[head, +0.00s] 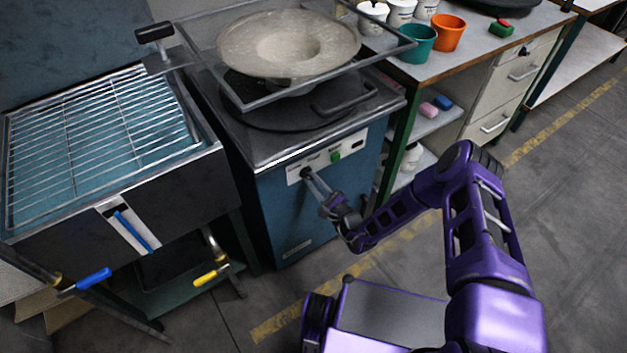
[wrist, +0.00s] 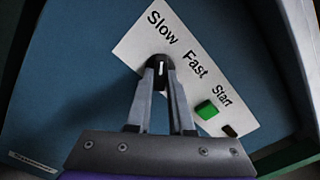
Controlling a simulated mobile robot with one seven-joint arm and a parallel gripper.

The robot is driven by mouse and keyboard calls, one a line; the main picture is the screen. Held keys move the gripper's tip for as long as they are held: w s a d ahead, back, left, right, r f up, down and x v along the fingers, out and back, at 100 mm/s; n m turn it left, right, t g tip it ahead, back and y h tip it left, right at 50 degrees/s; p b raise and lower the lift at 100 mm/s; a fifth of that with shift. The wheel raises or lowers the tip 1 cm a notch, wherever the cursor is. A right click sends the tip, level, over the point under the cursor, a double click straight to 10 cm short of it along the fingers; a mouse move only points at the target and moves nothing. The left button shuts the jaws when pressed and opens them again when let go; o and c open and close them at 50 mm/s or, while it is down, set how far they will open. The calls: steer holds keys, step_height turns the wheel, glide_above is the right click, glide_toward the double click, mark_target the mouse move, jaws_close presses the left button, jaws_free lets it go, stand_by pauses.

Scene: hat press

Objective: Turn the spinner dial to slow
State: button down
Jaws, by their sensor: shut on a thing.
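The spinner dial (wrist: 160,67) is a small black knob with a white mark, on a white panel (wrist: 133,48) lettered Slow, Fast and Start. In the wrist view its mark stands nearly upright, with the word Slow above it and Fast to the right. I cannot tell exactly which setting it points to. My gripper (wrist: 161,78) is shut on the dial, one finger on each side. In the head view my gripper (head: 309,178) reaches the left end of the panel (head: 322,158) on the blue machine's front; the fingers largely hide the dial there.
A green button (wrist: 206,110) sits on the panel right of the dial. The blue machine (head: 290,215) carries a metal hat form (head: 288,43) in a frame. A tank with a wire rack (head: 95,135) stands left, with blue and yellow handles. A workbench stands right. Floor at right is clear.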

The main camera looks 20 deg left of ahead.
stand_by(0.4)
steer(key=c, duration=0.8)
jaws_free()
steer(key=p+v, duration=0.1)
steer(key=v, duration=1.6)
steer(key=shift+d, duration=0.25)
steer(key=shift+s+n, duration=0.1)
steer(key=shift+n, duration=0.2)
